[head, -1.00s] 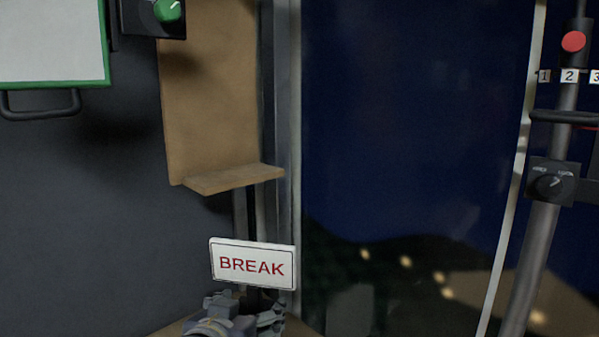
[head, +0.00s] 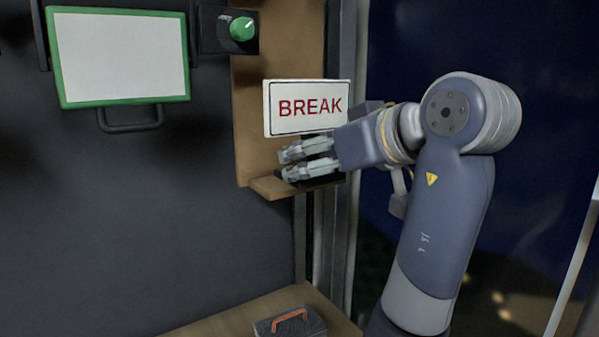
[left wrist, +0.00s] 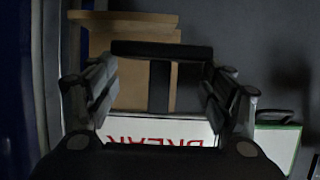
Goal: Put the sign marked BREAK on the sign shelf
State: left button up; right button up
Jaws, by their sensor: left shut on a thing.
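The white BREAK sign (head: 306,107) with red letters stands upright at the sign shelf, in front of its brown back board (head: 250,130). Its dark base (head: 325,182) is at the shelf's ledge (head: 268,187); I cannot tell whether it rests on it. My left gripper (head: 307,160) is shut on the sign low down, below the lettered panel. In the left wrist view the sign (left wrist: 160,131) appears upside down, with its dark stem (left wrist: 160,88) and base bar (left wrist: 162,50) between the fingers (left wrist: 160,88). My right gripper is out of view.
A green-framed white board (head: 120,58) with a dark handle hangs at the left. A box with a green knob (head: 242,29) is beside the shelf's top. A toolbox (head: 290,322) with a red handle is on a wooden surface (head: 230,322) below.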

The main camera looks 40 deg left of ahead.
pick_arm(q)
jog(key=w+a+p, duration=0.2)
jog(key=w+a, duration=0.1)
jog(key=w+a+p, duration=0.2)
jog(key=w+a, duration=0.2)
jog(key=w+a+f+p, duration=0.1)
jog(key=w+a+p, duration=0.2)
jog(key=w, duration=0.1)
jog(key=shift+w+a, duration=0.1)
jog(key=shift+a, duration=0.05)
jog(key=shift+w+a+f, duration=0.15)
jog(key=shift+w, duration=0.1)
notch_tip(320, 180, down, 3)
jog(key=shift+r+p, duration=0.1)
jog(key=shift+p, duration=1.15)
jog(key=shift+f, duration=0.4)
jog(key=shift+f, duration=0.15)
jog(key=o, duration=1.1)
jog(key=shift+o, duration=0.2)
